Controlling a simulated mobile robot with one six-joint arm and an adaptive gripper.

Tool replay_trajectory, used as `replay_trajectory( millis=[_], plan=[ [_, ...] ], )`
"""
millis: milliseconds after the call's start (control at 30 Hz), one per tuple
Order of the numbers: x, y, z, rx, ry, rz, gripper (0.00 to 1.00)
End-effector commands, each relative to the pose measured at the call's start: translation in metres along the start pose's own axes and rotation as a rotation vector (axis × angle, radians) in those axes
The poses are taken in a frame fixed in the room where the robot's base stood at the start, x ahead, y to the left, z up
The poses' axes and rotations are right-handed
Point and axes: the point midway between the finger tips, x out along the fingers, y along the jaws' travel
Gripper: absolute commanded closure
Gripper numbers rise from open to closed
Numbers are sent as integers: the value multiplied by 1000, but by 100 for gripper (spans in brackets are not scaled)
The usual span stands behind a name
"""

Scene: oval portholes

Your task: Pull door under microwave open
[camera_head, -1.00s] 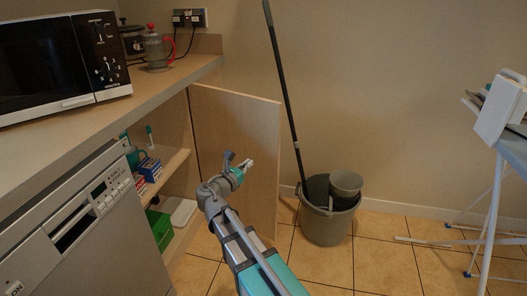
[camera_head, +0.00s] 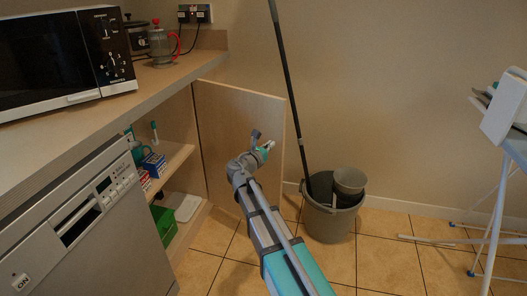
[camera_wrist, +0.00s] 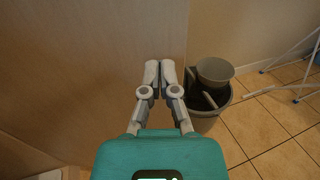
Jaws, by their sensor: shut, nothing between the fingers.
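The cupboard door (camera_head: 222,122) is a light wood panel under the worktop, right of the dishwasher. It stands wide open, showing shelves inside. The microwave (camera_head: 62,62) sits on the worktop above and to the left. My gripper (camera_head: 269,147) is in front of the door's inner face, near its free edge. In the wrist view my gripper (camera_wrist: 160,66) has its fingers together with nothing between them. The door (camera_wrist: 85,60) fills the left of that view, and its edge runs just right of the fingertips. I cannot tell whether the fingers touch it.
A grey bucket (camera_head: 329,220) with a mop (camera_head: 287,85) stands right of the door. Boxes and a green container (camera_head: 163,226) are in the cupboard. The dishwasher (camera_head: 85,235) is at left. An ironing board (camera_head: 505,140) stands far right. Tiled floor (camera_head: 385,260) is clear between.

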Motion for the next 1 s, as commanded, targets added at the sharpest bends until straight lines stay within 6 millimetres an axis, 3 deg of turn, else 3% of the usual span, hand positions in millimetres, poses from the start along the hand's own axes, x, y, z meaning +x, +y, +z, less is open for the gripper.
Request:
replay_trajectory(
  millis=[233, 700, 1000],
  plan=[
    [22, 0, 0, 0, 0, 0, 100],
    [26, -1, 0, 0, 0, -1, 100],
    [36, 12, 0, 0, 0, 63, 100]
  ],
)
